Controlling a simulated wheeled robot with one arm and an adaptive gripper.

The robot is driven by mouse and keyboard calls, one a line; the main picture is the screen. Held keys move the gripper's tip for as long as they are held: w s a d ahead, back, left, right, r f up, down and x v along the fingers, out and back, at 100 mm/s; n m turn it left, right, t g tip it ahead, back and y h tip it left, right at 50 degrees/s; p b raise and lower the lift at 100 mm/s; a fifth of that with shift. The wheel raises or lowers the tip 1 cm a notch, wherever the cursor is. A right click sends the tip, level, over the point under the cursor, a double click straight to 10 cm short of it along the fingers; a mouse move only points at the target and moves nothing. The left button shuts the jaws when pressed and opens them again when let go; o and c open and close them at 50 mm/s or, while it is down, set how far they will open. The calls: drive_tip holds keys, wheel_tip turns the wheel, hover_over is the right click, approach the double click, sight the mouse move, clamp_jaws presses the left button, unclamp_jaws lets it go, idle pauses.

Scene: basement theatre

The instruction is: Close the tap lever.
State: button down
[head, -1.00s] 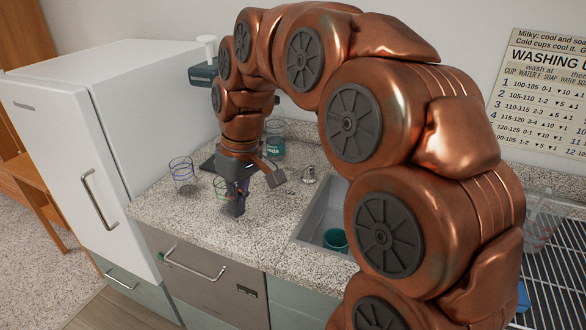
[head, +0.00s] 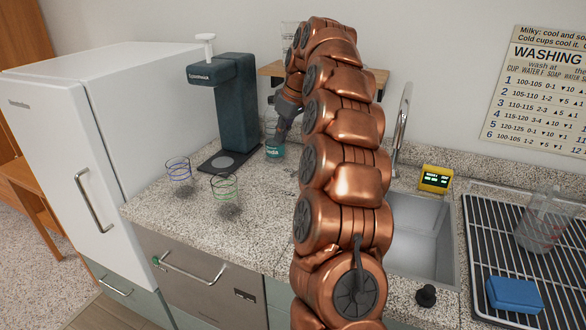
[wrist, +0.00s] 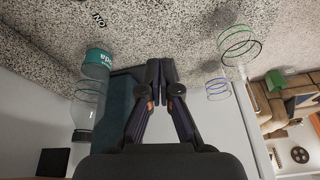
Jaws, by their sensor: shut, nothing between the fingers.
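The tap (head: 402,125) shows as a tall curved metal spout behind the sink, just right of my arm in the head view. Its lever cannot be made out; my arm hides part of the area around it. The tap is not seen in the wrist view. My gripper (wrist: 160,75) is shut and empty in the wrist view, its fingertips together. In the head view my gripper (head: 281,130) points down at the back of the counter, to the left of the tap and close to the clear bottle with a teal label (head: 274,150).
A dark drink machine (head: 236,105) stands left of the bottle. Two wire-like glasses, purple (head: 178,170) and green (head: 225,187), stand on the counter front left. The sink (head: 425,240) lies right, with a yellow display (head: 436,178) behind and a drying rack (head: 480,255) beside it.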

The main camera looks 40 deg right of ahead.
drive_tip(key=shift+w+d+f+p, duration=0.1)
drive_tip(key=shift+d+f+p, duration=0.5)
drive_tip(key=shift+f, duration=1.25)
drive_tip(key=shift+s+d+f+p, duration=0.1)
drive_tip(key=shift+d+f+p, duration=0.5)
drive_tip(key=shift+f, duration=1.2)
drive_tip(key=shift+w+d+f+p, duration=0.1)
drive_tip(key=shift+d+f+p, duration=0.2)
drive_tip(key=shift+d+f, duration=1.05)
drive_tip(key=shift+a+f, duration=0.5)
drive_tip(key=shift+a+f, duration=0.1)
